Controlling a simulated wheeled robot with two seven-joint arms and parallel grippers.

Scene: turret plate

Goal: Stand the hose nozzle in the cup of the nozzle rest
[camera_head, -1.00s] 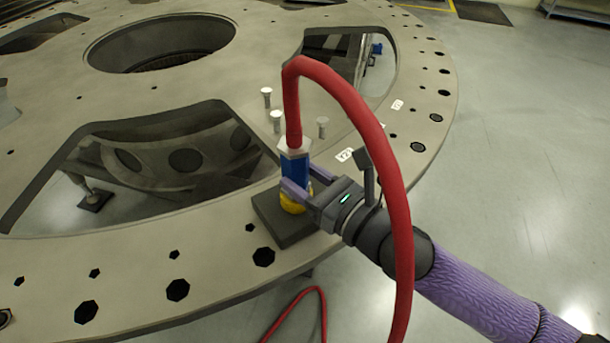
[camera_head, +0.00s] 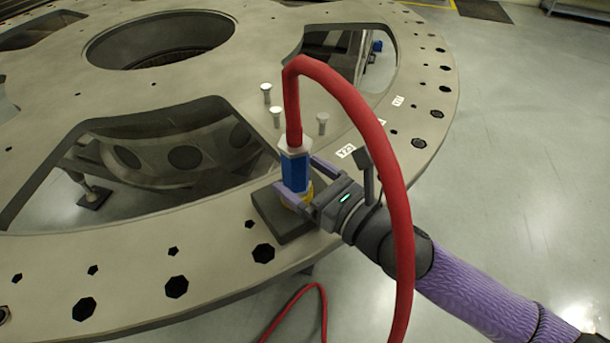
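The hose nozzle (camera_head: 295,171) is blue with a silver collar at its top, where the red hose (camera_head: 352,94) joins. It stands upright in the yellow cup (camera_head: 293,203) of the nozzle rest, whose dark square base (camera_head: 275,220) lies on the turret plate. The cup is partly hidden by a finger. My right gripper (camera_head: 301,178) is open, with one purple finger on each side of the nozzle and gaps showing between them and it. My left gripper is not in view.
The turret plate (camera_head: 150,265) has large cut-out openings and bolt holes. Several pale pegs (camera_head: 323,122) stand behind the nozzle. The hose arches over my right wrist and hangs to the floor. Open grey floor (camera_head: 530,170) lies to the right.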

